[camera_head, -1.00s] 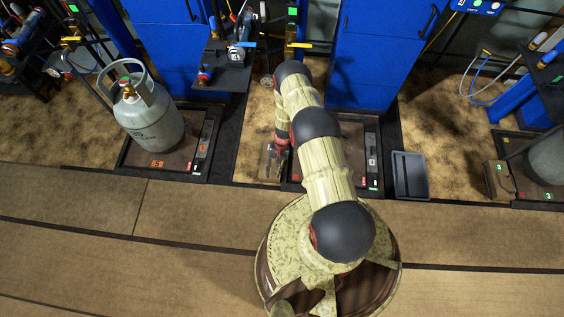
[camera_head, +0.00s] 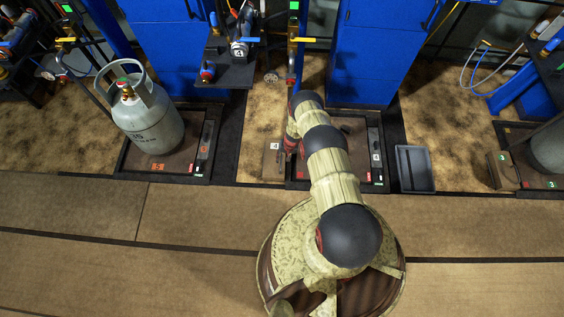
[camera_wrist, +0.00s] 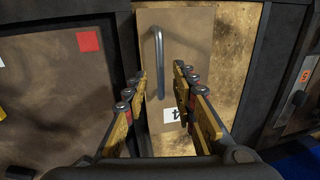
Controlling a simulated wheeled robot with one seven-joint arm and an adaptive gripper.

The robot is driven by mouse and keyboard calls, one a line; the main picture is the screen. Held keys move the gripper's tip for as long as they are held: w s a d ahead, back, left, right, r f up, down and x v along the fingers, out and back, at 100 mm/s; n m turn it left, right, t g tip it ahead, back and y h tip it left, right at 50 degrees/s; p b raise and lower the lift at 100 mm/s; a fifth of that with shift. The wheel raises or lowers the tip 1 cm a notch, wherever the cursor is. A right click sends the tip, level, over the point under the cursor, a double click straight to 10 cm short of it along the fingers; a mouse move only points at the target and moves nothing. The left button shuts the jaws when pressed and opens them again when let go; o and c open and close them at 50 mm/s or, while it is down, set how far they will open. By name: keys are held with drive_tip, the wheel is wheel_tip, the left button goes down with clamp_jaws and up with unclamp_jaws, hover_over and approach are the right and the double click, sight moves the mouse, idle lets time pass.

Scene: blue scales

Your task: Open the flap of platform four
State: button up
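The flap of platform four (camera_wrist: 197,35) is a flat brown panel with a metal bar handle (camera_wrist: 158,60) and a white label with a 4. In the head view the flap (camera_head: 271,166) lies flat at the left edge of platform four (camera_head: 358,165), partly beside my arm. My gripper (camera_wrist: 160,73) is open and empty above the flap. In the wrist view the handle shows between its two fingers, nearer the left one. I cannot tell how far above the handle the fingertips are. In the head view my fingers are mostly hidden by my arm.
A grey gas cylinder (camera_head: 150,122) stands on platform five at left. A black tray (camera_head: 413,168) lies right of platform four. Blue cabinets (camera_head: 375,50) and a dark shelf with a valve device (camera_head: 232,70) stand behind. The brown floor in front is clear.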

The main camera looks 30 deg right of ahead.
drive_tip(key=shift+w+a+f+b, duration=0.1)
drive_tip(key=shift+f+b, duration=0.2)
drive_tip(key=shift+f, duration=0.35)
drive_tip(key=shift+w+a+f+b, duration=0.1)
drive_tip(key=shift+f+b, duration=0.15)
drive_tip(key=shift+f, duration=0.4)
drive_tip(key=shift+c, duration=1)
clamp_jaws()
drive_tip(key=shift+s, duration=0.1)
